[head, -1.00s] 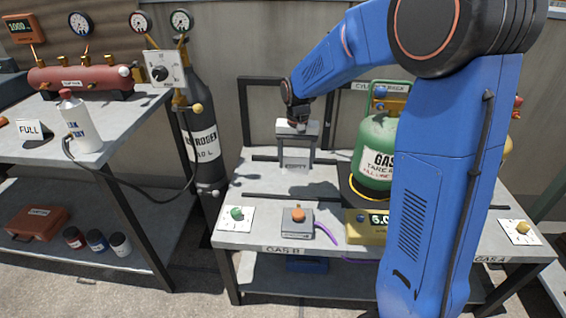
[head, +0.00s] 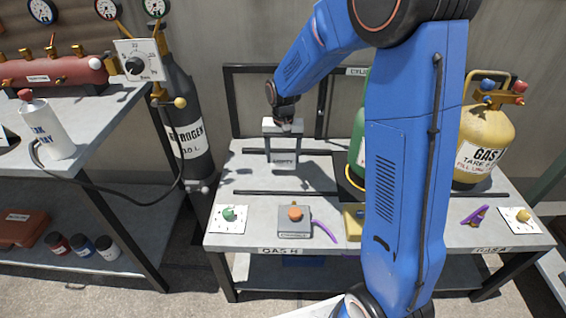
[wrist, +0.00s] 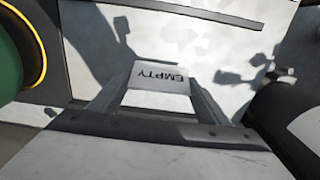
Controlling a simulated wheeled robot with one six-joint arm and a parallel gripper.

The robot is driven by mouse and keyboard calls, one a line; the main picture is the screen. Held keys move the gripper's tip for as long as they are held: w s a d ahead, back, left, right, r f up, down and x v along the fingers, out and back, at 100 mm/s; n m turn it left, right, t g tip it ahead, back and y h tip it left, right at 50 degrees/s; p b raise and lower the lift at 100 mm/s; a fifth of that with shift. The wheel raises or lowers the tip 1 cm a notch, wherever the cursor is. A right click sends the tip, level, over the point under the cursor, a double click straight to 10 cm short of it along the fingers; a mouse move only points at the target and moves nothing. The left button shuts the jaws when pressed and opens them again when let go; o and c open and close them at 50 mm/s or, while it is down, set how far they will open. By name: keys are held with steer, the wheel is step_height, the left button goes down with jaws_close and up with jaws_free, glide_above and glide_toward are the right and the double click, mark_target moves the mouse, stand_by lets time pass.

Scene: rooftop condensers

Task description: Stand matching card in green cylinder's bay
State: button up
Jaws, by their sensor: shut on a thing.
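My gripper (head: 284,148) is shut on a white card (head: 285,161) at the back left of the grey bench. In the wrist view, the card (wrist: 158,77) reads EMPTY and sits between the two fingers (wrist: 158,98). I cannot tell whether its lower edge touches the bench. The green cylinder (head: 357,140) stands to the right of the gripper, mostly hidden behind my blue arm. It also shows at the left edge of the wrist view (wrist: 8,62), beside a yellow ring.
A yellow gas cylinder (head: 487,140) stands at the bench's right. A button box (head: 295,222), purple hose, green-knob plate (head: 229,219) and purple piece (head: 474,215) lie along the front. A dark nitrogen cylinder (head: 187,130) stands left of the bench. Black rails cross the bench top.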

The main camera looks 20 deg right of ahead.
mark_target(283, 162)
steer(key=shift+f, duration=1.55)
steer(key=shift+f, duration=0.1)
steer(key=o, duration=1)
steer(key=shift+o, duration=0.2)
